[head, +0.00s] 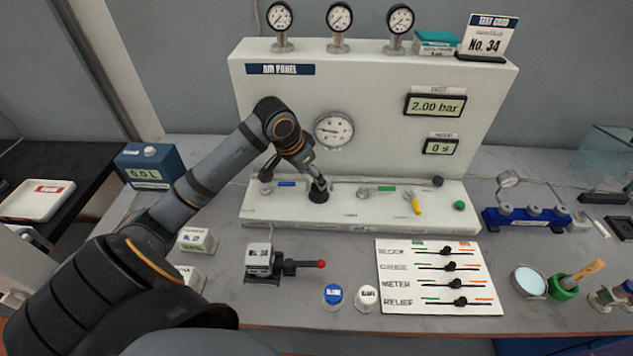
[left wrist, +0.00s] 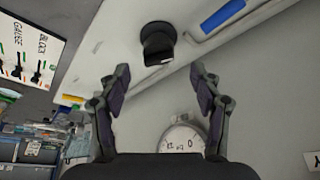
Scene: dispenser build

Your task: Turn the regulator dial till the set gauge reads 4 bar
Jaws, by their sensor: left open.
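A black knob (head: 318,196), which looks like the regulator dial, stands on the white ledge of the panel. It also shows in the left wrist view (left wrist: 157,43). My left gripper (head: 316,180) is above it in the head view. In the left wrist view my left gripper (left wrist: 160,76) is open and empty, and the knob lies beyond the fingertips, roughly centred between them. A round gauge (head: 334,130) is on the panel face; its reading is too small to tell. A digital display (head: 436,105) reads 2.00 bar. My right gripper is not in view.
Valve handles with blue, green and yellow grips (head: 414,203) are along the ledge. On the table in front are a clamp block with a red-tipped lever (head: 285,264), two capped jars (head: 333,294) and a white slider board (head: 400,300). Three gauges (head: 339,17) top the panel.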

